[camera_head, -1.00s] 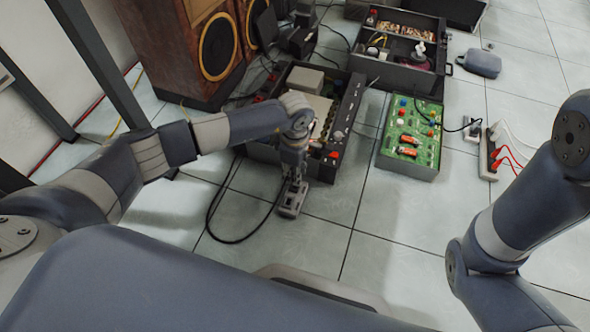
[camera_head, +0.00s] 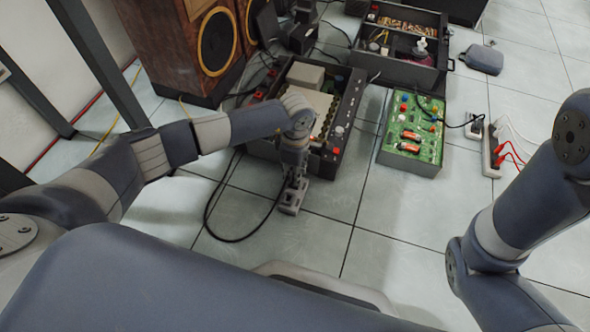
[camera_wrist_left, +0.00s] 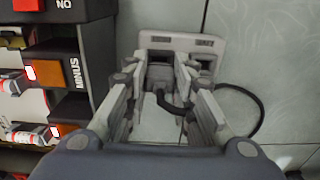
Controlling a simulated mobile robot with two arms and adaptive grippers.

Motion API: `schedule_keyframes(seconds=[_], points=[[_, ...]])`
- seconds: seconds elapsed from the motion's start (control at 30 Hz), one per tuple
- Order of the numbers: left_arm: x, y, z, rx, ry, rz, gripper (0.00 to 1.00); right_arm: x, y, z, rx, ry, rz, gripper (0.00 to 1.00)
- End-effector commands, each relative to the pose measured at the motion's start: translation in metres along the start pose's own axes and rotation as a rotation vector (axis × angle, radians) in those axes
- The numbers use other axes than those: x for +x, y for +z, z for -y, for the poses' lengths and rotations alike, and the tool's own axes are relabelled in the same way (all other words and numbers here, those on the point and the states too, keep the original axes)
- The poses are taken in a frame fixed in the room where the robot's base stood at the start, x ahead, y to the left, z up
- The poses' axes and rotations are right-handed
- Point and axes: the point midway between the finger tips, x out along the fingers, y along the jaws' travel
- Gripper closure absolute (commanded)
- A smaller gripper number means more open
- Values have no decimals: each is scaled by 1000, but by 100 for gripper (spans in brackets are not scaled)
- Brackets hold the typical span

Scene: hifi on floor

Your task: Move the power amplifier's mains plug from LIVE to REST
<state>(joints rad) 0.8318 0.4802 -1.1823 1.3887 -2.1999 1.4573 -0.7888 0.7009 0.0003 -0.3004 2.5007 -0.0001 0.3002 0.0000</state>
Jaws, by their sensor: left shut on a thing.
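A pale grey socket block (camera_head: 291,207) lies on the floor in front of the open amplifier chassis (camera_head: 350,110). In the left wrist view the block (camera_wrist_left: 182,41) has two side-by-side wells with labels too small to read surely. My left gripper (camera_head: 295,184) points down over the block. In the wrist view its fingers (camera_wrist_left: 160,74) are closed about a dark plug (camera_wrist_left: 160,79) at the left well. I cannot tell how deep the plug sits. Its black cable (camera_wrist_left: 178,108) loops to the right. The right well (camera_wrist_left: 206,64) looks dark and empty. My right gripper is out of view.
A green circuit board (camera_head: 411,135) in a tray, a power strip (camera_head: 490,150) and a grey open box (camera_head: 405,62) lie to the right. Speakers (camera_head: 195,45) stand at the back left. The cable (camera_head: 210,212) loops over the floor left of the block. Front floor is clear.

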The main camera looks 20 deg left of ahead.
Motion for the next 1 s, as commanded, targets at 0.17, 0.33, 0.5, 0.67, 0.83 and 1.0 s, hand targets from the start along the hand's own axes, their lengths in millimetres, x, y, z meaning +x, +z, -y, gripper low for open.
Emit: schedule_keyframes(seconds=[0.17,0.33,0.5,0.67,0.83,1.0], points=[[0,1,0,0,1,1,97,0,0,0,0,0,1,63],[0,1,0,0,1,1,97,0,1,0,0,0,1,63],[1,1,0,0,1,1,97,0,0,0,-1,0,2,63],[3,1,0,0,1,1,97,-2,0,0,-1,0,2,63],[5,1,0,0,1,1,97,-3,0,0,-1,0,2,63],[7,1,0,0,1,1,97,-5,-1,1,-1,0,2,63]])
